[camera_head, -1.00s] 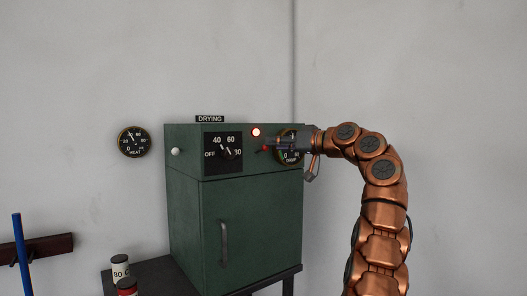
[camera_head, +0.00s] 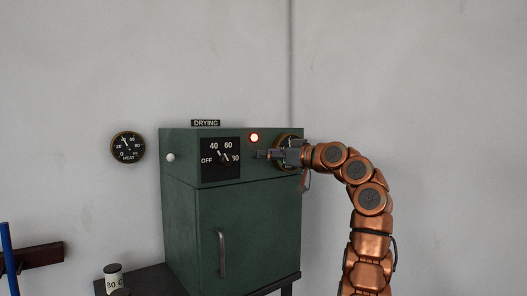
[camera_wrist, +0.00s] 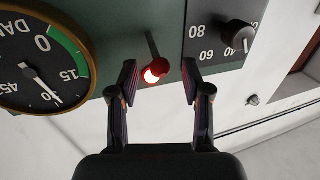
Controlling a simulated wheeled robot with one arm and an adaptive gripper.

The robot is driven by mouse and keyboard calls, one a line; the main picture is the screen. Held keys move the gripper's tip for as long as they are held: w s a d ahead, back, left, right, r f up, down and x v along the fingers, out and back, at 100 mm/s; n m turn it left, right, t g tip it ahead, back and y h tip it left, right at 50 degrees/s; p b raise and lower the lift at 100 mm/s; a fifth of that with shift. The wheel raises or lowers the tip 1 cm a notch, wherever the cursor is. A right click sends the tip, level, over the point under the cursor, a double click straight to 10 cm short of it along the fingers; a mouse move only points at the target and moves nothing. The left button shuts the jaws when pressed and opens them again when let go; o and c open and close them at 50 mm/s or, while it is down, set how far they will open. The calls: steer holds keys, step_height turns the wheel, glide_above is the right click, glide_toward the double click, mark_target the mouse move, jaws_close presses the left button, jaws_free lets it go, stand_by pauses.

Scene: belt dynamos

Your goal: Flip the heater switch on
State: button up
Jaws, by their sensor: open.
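The green drying cabinet (camera_head: 246,225) stands against the wall with a control panel on its upper front. A small round lamp (camera_head: 254,137) glows on the panel. In the wrist view a thin dark switch lever (camera_wrist: 152,43) comes off the panel, with a bright red spot (camera_wrist: 155,72) at its end; I cannot tell how much of that red is the lever's tip and how much the lamp. In the wrist view my open jaws (camera_wrist: 160,82) stand on either side of the red spot.
A temperature dial (camera_head: 221,158) is left of my gripper. A damp gauge (camera_wrist: 42,55) lies close on its other side, partly covered by my gripper in the head view. A heat gauge (camera_head: 128,147) hangs on the wall. A labelled jar (camera_head: 113,276) stands at bottom left.

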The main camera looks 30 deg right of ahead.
steer(key=shift+x, duration=1.2)
steer(key=shift+c, duration=0.3)
jaws_close()
